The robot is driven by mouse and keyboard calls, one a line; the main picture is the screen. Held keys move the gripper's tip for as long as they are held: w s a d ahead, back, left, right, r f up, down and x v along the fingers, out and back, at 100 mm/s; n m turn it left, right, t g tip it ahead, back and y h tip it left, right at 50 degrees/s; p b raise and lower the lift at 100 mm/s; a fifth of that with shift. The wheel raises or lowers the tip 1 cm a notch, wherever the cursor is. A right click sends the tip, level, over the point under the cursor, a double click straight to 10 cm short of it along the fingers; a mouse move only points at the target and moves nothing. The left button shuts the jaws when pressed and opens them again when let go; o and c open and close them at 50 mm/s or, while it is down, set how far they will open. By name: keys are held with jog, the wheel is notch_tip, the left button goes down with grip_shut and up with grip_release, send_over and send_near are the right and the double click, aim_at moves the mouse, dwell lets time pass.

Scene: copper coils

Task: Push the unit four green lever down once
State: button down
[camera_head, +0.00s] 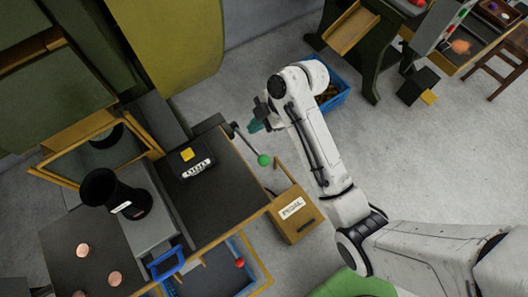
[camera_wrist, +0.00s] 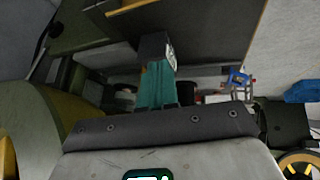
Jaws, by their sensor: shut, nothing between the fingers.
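A lever with a green ball knob (camera_head: 263,160) sticks out from the right side of the dark-topped bench (camera_head: 225,190) in the head view. Its thin rod runs up and left from the knob to a dark mount on the bench edge. No unit number is readable on it. My gripper (camera_head: 256,126) is beyond the knob, a little above it in the picture and apart from it. Its teal fingers also show in the wrist view (camera_wrist: 156,85), shut and empty. I cannot make out the green knob in the wrist view.
A wooden box labelled PEDAL (camera_head: 296,213) stands right of the bench. A black box with a yellow button (camera_head: 188,155) sits on the bench. A red-knobbed lever (camera_head: 240,262) is lower down. A blue crate (camera_head: 337,92) lies behind my arm. Open floor (camera_head: 420,150) is at right.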

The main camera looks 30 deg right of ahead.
jog(key=b, duration=0.6)
send_over(263, 155)
jog(key=f, duration=0.5)
jog(key=w+f, duration=0.1)
jog(key=f, duration=0.1)
jog(key=shift+f, duration=0.2)
jog(key=shift+s+f, duration=0.25)
jog(key=shift+f, duration=0.15)
jog(key=shift+f, duration=0.1)
dwell(0.9)
jog(key=shift+s+f, duration=0.15)
jog(key=shift+f, duration=0.15)
